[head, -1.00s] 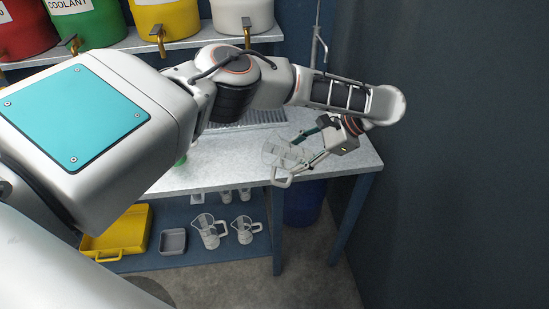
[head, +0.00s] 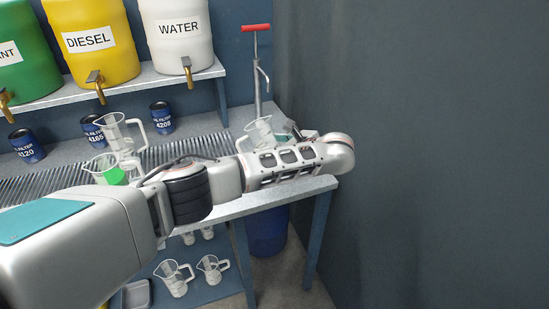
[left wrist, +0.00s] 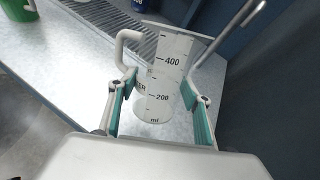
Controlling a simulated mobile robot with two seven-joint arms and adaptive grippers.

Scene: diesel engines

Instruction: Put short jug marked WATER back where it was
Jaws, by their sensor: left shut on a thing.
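My left gripper (head: 284,136) is shut on a clear jug (head: 262,132) over the right end of the metal counter, mostly hidden behind my forearm in the head view. In the left wrist view, the gripper's teal pads (left wrist: 165,95) stand on both sides of the jug (left wrist: 170,72). It carries a ml scale with 200 and 400, a white handle at the left and partly hidden lettering ending in TER. It looks empty. I cannot tell whether its base touches the counter. My right gripper is not in view.
A red-handled pump (head: 257,70) stands behind the jug. A clear jug (head: 122,135) and a jug with green liquid (head: 108,172) are at the left by the grate. Oil filters (head: 162,118) stand behind. The WATER drum (head: 178,40) is above.

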